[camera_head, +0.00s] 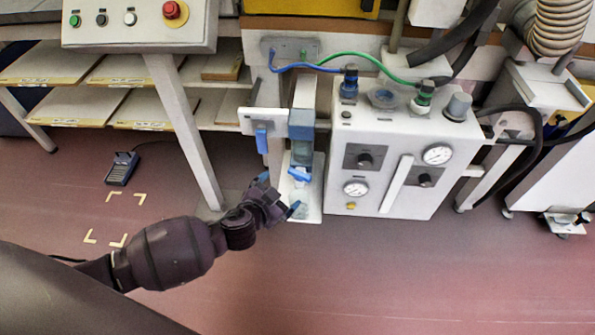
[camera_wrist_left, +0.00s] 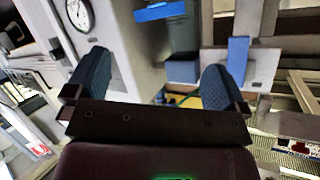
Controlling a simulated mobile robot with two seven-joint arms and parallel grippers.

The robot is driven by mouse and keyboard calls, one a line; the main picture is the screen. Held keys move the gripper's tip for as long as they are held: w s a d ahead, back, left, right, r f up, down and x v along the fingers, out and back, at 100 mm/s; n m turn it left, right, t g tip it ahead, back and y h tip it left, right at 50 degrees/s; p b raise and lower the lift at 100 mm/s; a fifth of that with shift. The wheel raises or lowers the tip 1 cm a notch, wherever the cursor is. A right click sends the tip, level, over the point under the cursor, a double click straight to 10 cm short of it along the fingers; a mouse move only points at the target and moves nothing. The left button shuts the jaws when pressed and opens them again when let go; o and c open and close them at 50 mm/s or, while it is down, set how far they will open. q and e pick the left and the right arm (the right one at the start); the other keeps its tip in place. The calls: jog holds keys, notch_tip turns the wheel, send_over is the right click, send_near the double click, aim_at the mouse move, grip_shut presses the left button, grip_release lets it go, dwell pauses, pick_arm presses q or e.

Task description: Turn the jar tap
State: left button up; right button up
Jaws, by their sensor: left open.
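The jar tap (camera_head: 299,174) is a blue handle low on the front of a clear jar (camera_head: 303,152) with a blue-grey top (camera_head: 301,124). The jar stands against the left side of a white machine. In the left wrist view, a blue bar (camera_wrist_left: 160,11) at the top edge looks like this tap. My left gripper (camera_head: 279,194) is open and empty, with its dark blue fingers apart, just below and left of the tap. I see no contact with the tap. My right gripper is not in view.
The white machine (camera_head: 400,150) with gauges and knobs stands right of the jar. A white plate with a blue lever (camera_head: 261,140) is at its upper left. A table leg (camera_head: 185,130) stands further left. A foot pedal (camera_head: 122,168) lies on the floor. The front floor is clear.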

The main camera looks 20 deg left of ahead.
aim_at(298, 174)
pick_arm(q)
jog(key=w+f+n, duration=0.1)
jog(key=w, duration=0.1)
jog(key=w+f+n+b, duration=0.1)
jog(key=w+n, duration=0.1)
jog(key=w, duration=0.1)
jog(key=w+d+f+n+b, duration=0.1)
jog(key=w+f, duration=0.1)
jog(key=w, duration=0.1)
jog(key=shift+w, duration=0.2)
jog(key=shift+w+d+f+b, duration=0.1)
jog(key=shift+w+f+b, duration=0.1)
jog(key=shift+w+b, duration=0.3)
jog(key=shift+w+r, duration=0.1)
jog(key=shift+w, duration=0.1)
jog(key=c, duration=0.9)
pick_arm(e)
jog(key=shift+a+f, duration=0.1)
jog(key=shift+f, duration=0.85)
